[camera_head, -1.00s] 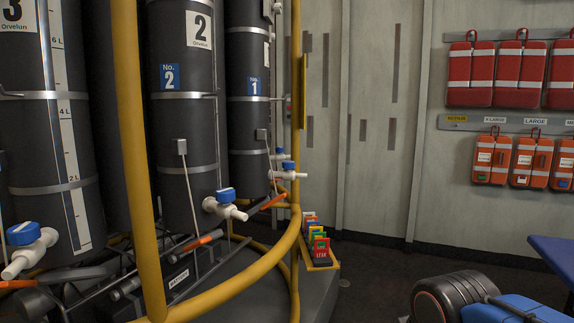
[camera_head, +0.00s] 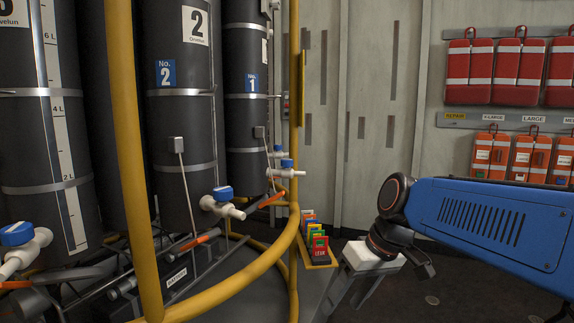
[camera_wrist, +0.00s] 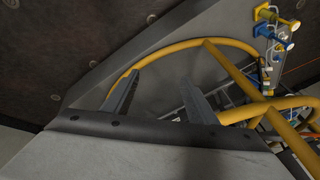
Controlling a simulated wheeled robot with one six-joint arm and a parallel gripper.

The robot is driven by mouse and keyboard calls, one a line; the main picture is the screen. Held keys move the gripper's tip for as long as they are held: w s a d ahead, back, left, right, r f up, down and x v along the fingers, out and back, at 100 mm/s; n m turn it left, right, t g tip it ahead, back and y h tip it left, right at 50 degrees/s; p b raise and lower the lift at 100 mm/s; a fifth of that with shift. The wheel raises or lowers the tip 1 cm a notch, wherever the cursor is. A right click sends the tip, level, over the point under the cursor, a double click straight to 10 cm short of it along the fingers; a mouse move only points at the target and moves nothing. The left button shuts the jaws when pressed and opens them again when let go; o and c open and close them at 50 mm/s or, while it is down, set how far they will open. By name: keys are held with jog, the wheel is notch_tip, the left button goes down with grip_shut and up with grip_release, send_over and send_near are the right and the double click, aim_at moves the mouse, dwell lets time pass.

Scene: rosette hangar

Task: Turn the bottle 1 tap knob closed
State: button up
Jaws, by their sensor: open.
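Bottle 1 (camera_head: 247,110) is a dark cylinder with a blue No. 1 label, at the back of the row in the head view. Low on its right side are white taps with blue knobs; the nearer blue knob (camera_head: 286,163) seems to be its tap, with a second one just behind. I cannot tell the knob's turn position at this size. My gripper (camera_wrist: 160,80) is open and empty in the wrist view. In the head view it points down, right of and below the taps, well apart from them. I cannot identify the knob in the wrist view.
A yellow rail (camera_head: 255,268) curves in front of the bottles, with an upright yellow post (camera_head: 131,150) nearer. Bottle 2 (camera_head: 184,125) has its own blue-knobbed tap (camera_head: 223,194). Coloured tags (camera_head: 318,240) stand on a yellow holder by the rail. Red packs (camera_head: 489,70) hang on the wall.

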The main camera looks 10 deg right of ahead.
jog(key=w+a+r+n+y, duration=0.1)
jog(key=w+r+y, duration=0.1)
jog(key=w+r, duration=0.3)
jog(key=w+a+r+n+y, duration=0.1)
jog(key=w+r+n+y, duration=0.15)
jog(key=w, duration=0.55)
jog(key=n+y, duration=1)
send_near(287, 163)
jog(key=w+a, duration=0.1)
jog(key=a, duration=0.2)
jog(key=w+a, duration=0.1)
jog(key=a, duration=0.2)
jog(key=w+a, duration=0.1)
jog(key=a, duration=0.2)
jog(key=shift+w+a+f, duration=0.1)
jog(key=shift+w+a, duration=0.15)
jog(key=shift+w, duration=0.05)
jog(key=shift+c, duration=0.6)
jog(key=c, duration=0.9)
